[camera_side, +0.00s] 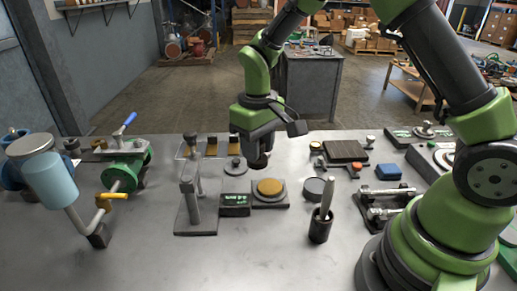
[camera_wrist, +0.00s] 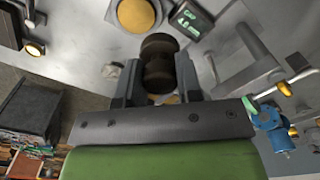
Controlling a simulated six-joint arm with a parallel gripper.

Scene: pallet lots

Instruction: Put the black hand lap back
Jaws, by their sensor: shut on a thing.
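My gripper (camera_side: 260,150) hangs above the bench, just behind the small scale with an amber disc (camera_side: 270,187) on top. In the wrist view its two fingers are shut on a dark brown-black, waisted, knob-like thing (camera_wrist: 157,47), apparently the black hand lap. Its lower end (camera_side: 260,163) shows below the fingers in the side view, apparently clear of the bench. The amber disc also shows beyond it in the wrist view (camera_wrist: 136,14).
A display box (camera_side: 235,205) adjoins the scale. A stand (camera_side: 195,215) and a grey knobbed disc (camera_side: 235,167) are to the left. A dark cup with a rod (camera_side: 320,225) stands in front right. The front middle bench is clear.

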